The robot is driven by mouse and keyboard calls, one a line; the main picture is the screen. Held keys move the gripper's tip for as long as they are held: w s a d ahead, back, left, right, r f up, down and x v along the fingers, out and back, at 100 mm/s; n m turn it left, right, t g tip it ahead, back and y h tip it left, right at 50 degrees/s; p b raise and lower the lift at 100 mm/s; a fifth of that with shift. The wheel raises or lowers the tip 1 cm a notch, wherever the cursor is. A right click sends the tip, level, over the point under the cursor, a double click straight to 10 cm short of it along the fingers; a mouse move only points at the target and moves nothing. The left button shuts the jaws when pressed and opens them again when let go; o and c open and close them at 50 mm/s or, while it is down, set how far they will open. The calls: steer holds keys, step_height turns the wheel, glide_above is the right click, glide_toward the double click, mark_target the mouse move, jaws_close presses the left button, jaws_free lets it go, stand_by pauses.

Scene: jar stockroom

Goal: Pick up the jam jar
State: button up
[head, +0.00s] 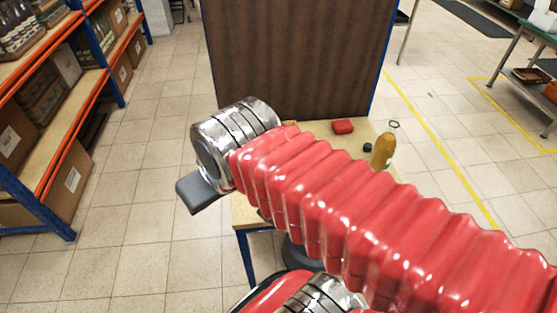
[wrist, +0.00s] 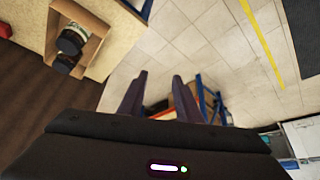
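In the wrist view, two dark round jars, an upper one (wrist: 72,41) and a lower one (wrist: 64,64), sit in an open cardboard box (wrist: 93,44) on a pale tabletop. I cannot tell whether either is the jam jar; no label is readable. My gripper (wrist: 160,75) has its two dark fingers apart with nothing between them. The fingers point past the table edge over the floor, to the right of the box. In the head view my arm hides most of the box's area, and only a dark part of the gripper shows at the left.
Shelving (head: 88,105) with boxes and jars is at left. Tiled floor lies open between.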

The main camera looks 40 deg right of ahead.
steer(key=shift+w, duration=0.2)
steer(key=shift+o, duration=0.6)
